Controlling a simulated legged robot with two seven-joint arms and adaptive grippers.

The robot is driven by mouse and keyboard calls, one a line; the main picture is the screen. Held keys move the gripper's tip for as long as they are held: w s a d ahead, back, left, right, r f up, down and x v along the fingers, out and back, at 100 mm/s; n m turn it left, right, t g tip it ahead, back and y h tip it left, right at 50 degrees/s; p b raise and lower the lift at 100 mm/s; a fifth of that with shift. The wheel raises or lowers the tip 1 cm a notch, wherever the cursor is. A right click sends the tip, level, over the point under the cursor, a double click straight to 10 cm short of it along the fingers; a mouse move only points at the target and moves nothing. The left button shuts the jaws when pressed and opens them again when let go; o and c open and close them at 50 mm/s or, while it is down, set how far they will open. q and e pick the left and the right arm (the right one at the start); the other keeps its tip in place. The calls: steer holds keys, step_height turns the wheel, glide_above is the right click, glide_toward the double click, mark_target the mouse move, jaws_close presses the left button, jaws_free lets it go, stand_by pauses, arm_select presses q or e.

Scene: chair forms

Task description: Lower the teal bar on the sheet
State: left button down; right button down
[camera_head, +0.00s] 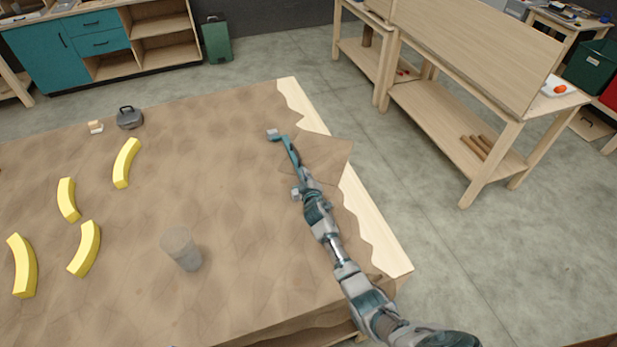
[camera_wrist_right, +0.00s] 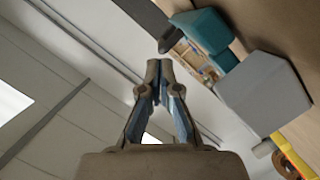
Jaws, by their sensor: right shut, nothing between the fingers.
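The teal bar (camera_head: 289,150) is a slim piece near the far right part of the brown sheet (camera_head: 230,130), with a small grey block (camera_head: 272,134) by its far end. In the right wrist view, a teal part (camera_wrist_right: 208,30) shows right of the fingers, beside a large grey block (camera_wrist_right: 262,90). I cannot tell whether the bar touches the sheet. My right gripper (camera_head: 303,178) reaches in from the lower right, at the bar's near end. Its fingers (camera_wrist_right: 158,75) are shut and empty; whether they touch the bar is unclear. My left gripper is out of view.
Several yellow curved pieces (camera_head: 126,163) lie on the left of the sheet. A grey translucent cylinder (camera_head: 181,247) stands nearer the middle. A dark grey weight (camera_head: 130,117) sits at the back left. Pale wood (camera_head: 378,232) shows past the sheet's ragged right edge.

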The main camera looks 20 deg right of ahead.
steer(key=r+p, duration=0.2)
steer(key=r, duration=0.1)
steer(key=r+p, duration=0.1)
steer(key=shift+s+d+r+p, duration=0.1)
steer(key=shift+d+r+p, duration=0.05)
steer(key=shift+d+p, duration=0.15)
steer(key=v, duration=0.9)
steer(key=shift+s+d, duration=0.25)
steer(key=shift+s, duration=0.15)
steer(key=shift+r, duration=0.1)
